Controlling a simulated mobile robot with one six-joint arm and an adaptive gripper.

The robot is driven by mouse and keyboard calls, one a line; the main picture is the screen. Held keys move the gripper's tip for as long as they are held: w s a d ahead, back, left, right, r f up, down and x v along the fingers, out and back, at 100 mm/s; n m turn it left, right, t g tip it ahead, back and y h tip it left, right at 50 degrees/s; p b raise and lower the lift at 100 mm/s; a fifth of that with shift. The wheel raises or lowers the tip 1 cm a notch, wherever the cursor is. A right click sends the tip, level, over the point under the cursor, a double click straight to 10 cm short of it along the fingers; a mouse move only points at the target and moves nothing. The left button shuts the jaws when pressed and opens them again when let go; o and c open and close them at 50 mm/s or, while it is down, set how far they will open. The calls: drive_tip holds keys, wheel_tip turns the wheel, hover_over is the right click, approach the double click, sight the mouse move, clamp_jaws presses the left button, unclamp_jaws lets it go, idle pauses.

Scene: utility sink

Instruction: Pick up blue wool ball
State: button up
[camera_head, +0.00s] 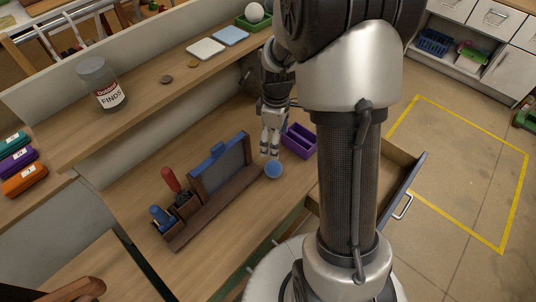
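The blue wool ball (273,169) rests on the wooden worktop, close to the right end of a brown wooden rack. My gripper (270,154) points down just above and behind the ball, with its fingertips very near the ball's upper edge. Whether the fingers touch the ball cannot be told from this view. A small gap seems to show between the fingers, and nothing shows held in them. My arm covers part of the worktop to the right.
The rack (215,207) holds a blue-framed panel (221,166) and red- and blue-handled tools left of the ball. A purple tray (299,141) stands close on the right. An open drawer (396,165) juts out at right. A raised shelf with a jar (102,85) runs behind.

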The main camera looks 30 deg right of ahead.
sight(274, 164)
wheel_tip(274, 164, down, 11)
drive_tip(key=b, duration=0.2)
drive_tip(key=shift+b, duration=0.35)
drive_tip(key=shift+w+f+b, duration=0.2)
drive_tip(key=shift+f+b, duration=0.75)
drive_tip(key=shift+f, duration=1.75)
drive_tip(key=c, duration=1.1)
